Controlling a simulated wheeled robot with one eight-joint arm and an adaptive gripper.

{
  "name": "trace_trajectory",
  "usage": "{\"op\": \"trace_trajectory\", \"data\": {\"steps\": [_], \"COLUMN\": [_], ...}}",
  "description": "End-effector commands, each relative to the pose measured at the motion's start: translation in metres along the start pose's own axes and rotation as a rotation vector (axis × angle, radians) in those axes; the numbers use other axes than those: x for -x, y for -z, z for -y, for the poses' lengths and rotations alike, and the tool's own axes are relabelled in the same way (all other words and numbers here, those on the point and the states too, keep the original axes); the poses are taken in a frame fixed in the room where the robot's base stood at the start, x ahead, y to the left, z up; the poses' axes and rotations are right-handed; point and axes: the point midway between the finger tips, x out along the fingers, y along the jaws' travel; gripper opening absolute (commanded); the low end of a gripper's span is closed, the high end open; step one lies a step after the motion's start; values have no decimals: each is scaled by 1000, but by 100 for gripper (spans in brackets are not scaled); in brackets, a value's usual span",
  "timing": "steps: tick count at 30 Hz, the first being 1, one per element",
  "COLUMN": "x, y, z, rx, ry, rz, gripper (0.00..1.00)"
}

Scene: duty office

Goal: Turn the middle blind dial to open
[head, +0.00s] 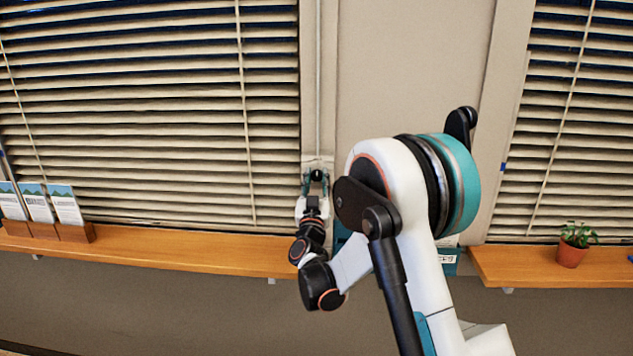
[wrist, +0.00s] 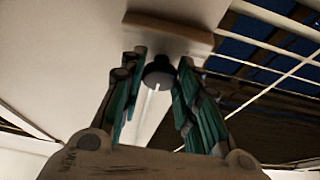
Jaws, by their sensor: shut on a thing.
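In the wrist view the fingers (wrist: 161,60) flank the knob left and right. The left blind (head: 150,120) and right blind (head: 575,130) have pale slats with dark gaps near the top.
A wooden sill (head: 170,250) runs below the left window, with several leaflet holders (head: 75,233) on it. A second sill (head: 530,268) at the right carries a potted plant (head: 572,252). A teal item, partly hidden, is behind my arm.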

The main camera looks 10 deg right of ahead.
Motion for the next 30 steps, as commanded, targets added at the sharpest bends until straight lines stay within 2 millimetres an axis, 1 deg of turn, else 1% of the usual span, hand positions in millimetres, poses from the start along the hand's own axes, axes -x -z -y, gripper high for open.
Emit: {"op": "trace_trajectory", "data": {"steps": [5,11,17,30], "x": [0,0,0,0], "y": [0,-1,-1,2], "z": [0,2,3,6], "rx": [-20,-98,-243,-625], "ry": [-8,-39,-99,-258], "rz": [1,0,1,1], "gripper": [6,6,6,6]}}
